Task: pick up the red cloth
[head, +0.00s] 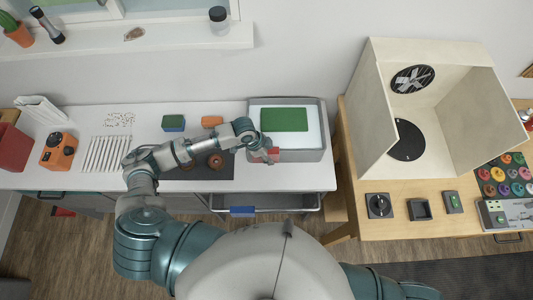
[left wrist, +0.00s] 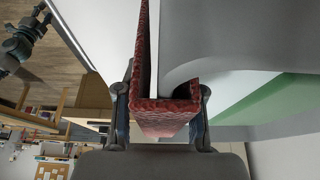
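The red cloth (head: 272,152) hangs over the left part of the front rim of the grey basin (head: 315,156) in the head view. In the left wrist view the cloth (left wrist: 165,118) shows large, folded in a U around the pale rim. My left gripper (head: 268,153) is at the cloth from the left. In the left wrist view its two dark fingers (left wrist: 162,105) stand on either side of the cloth, close to or touching it. Whether they grip it I cannot tell. A dark arm, likely my right one, shows at the upper left of that view; its fingers are unclear.
A green panel (head: 284,120) lies in the basin. On the white counter (head: 95,180) are a green-and-blue sponge (head: 173,123), an orange item (head: 212,121) and white sticks (head: 106,154). A wooden table (head: 400,218) with an open box (head: 450,110) stands at the right.

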